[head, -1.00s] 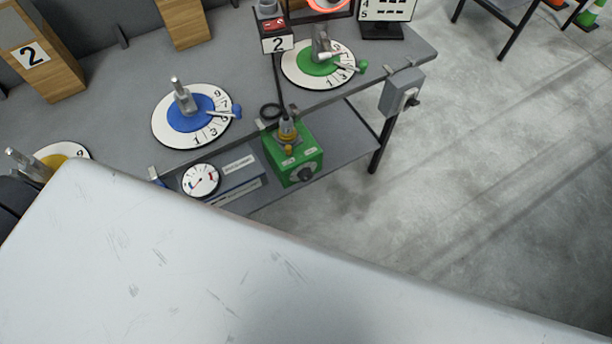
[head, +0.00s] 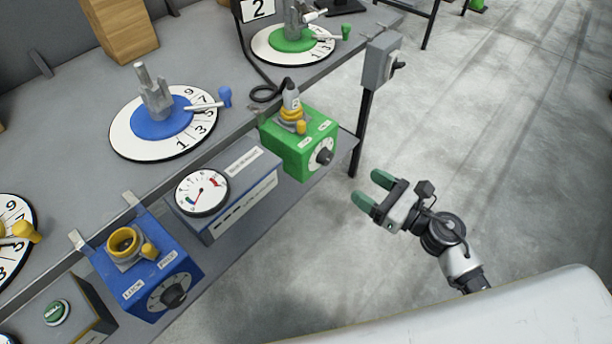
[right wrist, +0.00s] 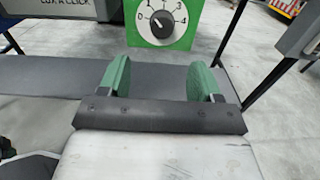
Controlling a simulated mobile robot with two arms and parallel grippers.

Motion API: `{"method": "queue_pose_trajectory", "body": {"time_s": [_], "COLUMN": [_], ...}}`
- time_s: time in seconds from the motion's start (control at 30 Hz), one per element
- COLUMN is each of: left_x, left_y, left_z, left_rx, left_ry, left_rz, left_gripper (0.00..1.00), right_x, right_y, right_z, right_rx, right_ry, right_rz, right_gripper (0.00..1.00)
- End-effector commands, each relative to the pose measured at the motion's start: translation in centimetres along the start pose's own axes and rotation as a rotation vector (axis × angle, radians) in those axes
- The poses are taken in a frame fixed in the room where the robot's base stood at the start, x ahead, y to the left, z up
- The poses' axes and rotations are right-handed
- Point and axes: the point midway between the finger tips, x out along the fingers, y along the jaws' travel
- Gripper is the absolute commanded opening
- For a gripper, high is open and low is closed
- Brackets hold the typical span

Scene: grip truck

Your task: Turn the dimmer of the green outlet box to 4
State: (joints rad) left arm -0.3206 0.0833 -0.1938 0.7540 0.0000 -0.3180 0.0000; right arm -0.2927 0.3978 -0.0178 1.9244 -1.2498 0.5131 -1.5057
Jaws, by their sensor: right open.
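The green outlet box (head: 300,148) sits on the lower shelf in the head view, with a yellow-ringed plug on its top. Its dark round dimmer knob (head: 324,156) is on the front face. In the right wrist view the dimmer (right wrist: 162,24) shows a dial with numbers including 0 and 4; I cannot tell exactly where it points. My right gripper (head: 371,189) is open and empty, to the right of and apart from the box. Its two green fingers (right wrist: 158,78) point toward the box in the wrist view, with the dial between and beyond them. My left gripper is not in view.
A gauge box (head: 228,192) and a blue outlet box (head: 150,272) stand left of the green box. Numbered turntables stand on the table above. Open floor lies to the right.

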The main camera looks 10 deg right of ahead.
Motion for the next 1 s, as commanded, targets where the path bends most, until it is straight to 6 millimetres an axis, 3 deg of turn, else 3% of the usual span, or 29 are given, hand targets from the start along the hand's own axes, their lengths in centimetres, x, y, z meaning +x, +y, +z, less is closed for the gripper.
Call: {"method": "queue_pose_trajectory", "body": {"time_s": [0.17,0.33,0.6,1.0], "left_x": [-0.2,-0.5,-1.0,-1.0], "left_y": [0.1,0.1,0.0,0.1], "left_z": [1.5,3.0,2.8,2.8], "left_rx": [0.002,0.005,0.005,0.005], "left_ry": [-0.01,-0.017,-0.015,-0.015], "left_rz": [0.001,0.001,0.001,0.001], "left_gripper": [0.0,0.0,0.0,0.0], "right_x": [2.1,5.4,9.6,10.7], "right_y": [0.0,0.0,0.0,0.0], "right_z": [0.5,0.6,0.3,0.2], "right_rx": [-0.011,-0.008,-0.004,-0.005], "right_ry": [-0.004,-0.005,-0.003,-0.001], "right_rz": [0.002,0.002,-0.001,0.0], "right_gripper": [0.64,0.64,0.64,0.64]}}
